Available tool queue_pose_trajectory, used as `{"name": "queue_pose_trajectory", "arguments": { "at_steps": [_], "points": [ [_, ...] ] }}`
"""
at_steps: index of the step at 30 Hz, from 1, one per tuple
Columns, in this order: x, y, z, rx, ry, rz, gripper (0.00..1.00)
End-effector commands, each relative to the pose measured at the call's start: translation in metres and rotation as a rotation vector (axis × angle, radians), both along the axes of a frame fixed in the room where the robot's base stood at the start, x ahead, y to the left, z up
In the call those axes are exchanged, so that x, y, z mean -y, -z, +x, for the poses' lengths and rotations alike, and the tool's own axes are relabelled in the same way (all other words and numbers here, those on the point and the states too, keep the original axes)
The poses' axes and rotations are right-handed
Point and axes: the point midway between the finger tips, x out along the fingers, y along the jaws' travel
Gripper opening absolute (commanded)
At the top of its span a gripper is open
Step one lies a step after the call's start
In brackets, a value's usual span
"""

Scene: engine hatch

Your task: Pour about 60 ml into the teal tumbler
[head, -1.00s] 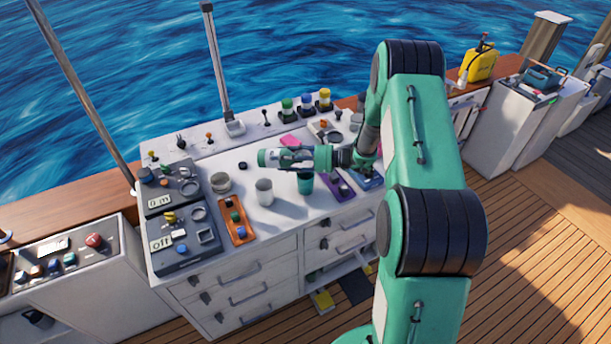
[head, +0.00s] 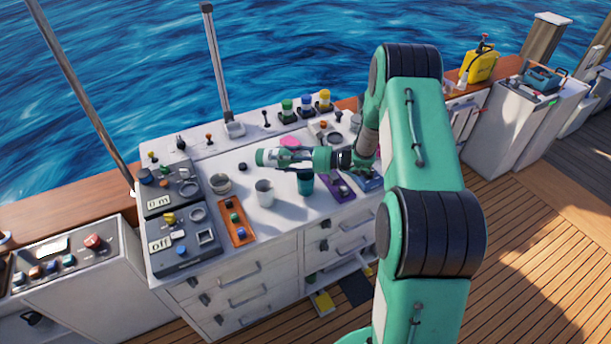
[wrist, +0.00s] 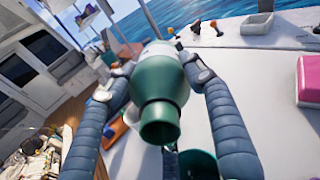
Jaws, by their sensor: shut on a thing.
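My gripper (head: 298,157) is shut on a green bottle (head: 265,157) above the white worktop. In the head view the bottle lies roughly sideways, partly hidden by my fingers. In the wrist view the green bottle (wrist: 160,95) sits between my two dark fingers, its short neck pointing down toward the camera. The teal tumbler (head: 305,184) stands upright on the worktop just below my gripper. In the wrist view a teal rim, likely the tumbler (wrist: 198,165), shows partly behind the neck. I cannot see any liquid.
A white cup (head: 264,192) stands left of the tumbler, with a grey round container (head: 220,184) beyond it. An orange tray (head: 236,222) lies to the left and a purple tray (head: 341,189) to the right. A pink item (head: 290,142) lies behind my gripper.

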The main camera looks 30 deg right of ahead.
Motion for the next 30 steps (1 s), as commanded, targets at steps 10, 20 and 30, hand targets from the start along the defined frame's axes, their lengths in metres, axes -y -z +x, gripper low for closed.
{"name": "queue_pose_trajectory", "arguments": {
  "at_steps": [10,20,30],
  "points": [
    [-0.0012,-0.0016,0.0016,0.017,0.0,0.021,0.16],
    [-0.0045,-0.0038,0.0057,0.035,0.001,0.046,0.16],
    [-0.0083,-0.006,0.0088,0.05,0.0,0.064,0.16]
  ]
}}
